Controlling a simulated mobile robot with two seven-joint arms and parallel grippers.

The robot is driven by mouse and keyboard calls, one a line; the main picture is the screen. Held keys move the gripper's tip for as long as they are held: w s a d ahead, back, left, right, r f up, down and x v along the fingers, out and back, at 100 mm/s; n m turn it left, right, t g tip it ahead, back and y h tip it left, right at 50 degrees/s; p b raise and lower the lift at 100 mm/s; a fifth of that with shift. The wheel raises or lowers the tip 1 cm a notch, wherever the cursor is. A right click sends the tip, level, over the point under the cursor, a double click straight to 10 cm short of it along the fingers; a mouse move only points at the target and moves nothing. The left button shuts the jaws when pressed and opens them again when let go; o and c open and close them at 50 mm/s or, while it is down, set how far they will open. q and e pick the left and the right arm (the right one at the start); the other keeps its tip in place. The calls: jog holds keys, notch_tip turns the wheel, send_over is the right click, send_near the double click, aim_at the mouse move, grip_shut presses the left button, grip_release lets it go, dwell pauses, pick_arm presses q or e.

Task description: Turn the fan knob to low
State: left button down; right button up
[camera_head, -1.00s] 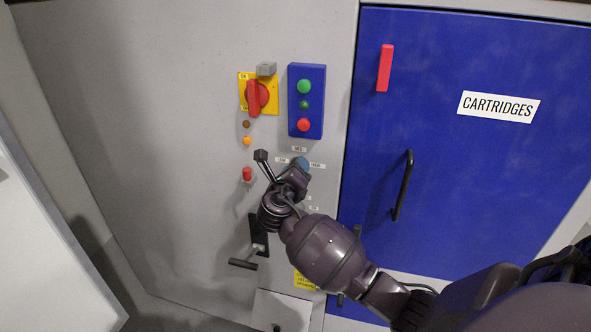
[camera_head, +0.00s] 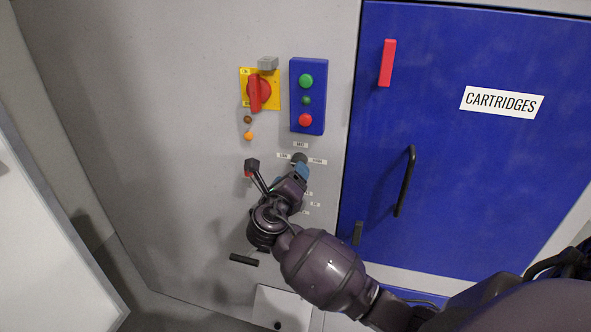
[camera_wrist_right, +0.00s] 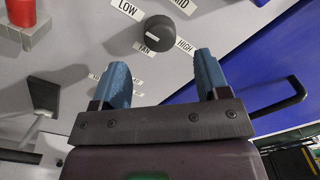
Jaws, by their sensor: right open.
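The fan knob (camera_wrist_right: 158,33) is round and black with a small white mark; LOW, MID, HIGH and FAN labels surround it in the wrist view. I cannot tell surely which label the mark points to. The knob also shows in the head view (camera_head: 299,158) on the grey panel, just above my right gripper (camera_head: 301,173). In the wrist view my right gripper (camera_wrist_right: 162,70) is open, with its two blue fingers apart and nothing between them. The knob lies just beyond the fingertips, apart from them. My left gripper is not in view.
Above the knob is a blue box (camera_head: 294,117) with green and red buttons, beside a red rotary switch (camera_head: 259,93) on a yellow plate. A black lever handle (camera_head: 243,259) sits lower left. A blue cartridge door (camera_head: 460,180) with a black handle (camera_head: 404,182) is at right.

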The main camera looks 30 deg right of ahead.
jog(key=shift+v, duration=2.5)
jog(key=w+a+f+m+t+y, duration=0.2)
jog(key=w+a+m+t+y, duration=0.4)
jog(key=m, duration=0.6)
jog(key=s+a+f+m+g+y, duration=0.2)
jog(key=s+f+m+y, duration=0.45)
jog(key=m, duration=0.45)
jog(key=s+d+f+m+g+b, duration=0.1)
jog(key=s+d+f+m+g, duration=0.1)
jog(key=s+f+m, duration=0.3)
jog(key=s+d+f+m+g+y+b, duration=0.1)
jog(key=s+d+f+m, duration=0.3)
jog(key=s+f, duration=0.9)
jog(key=s+m+g, duration=0.1)
jog(key=s+m, duration=0.1)
jog(key=s, duration=0.2)
jog(key=shift+f, duration=0.4)
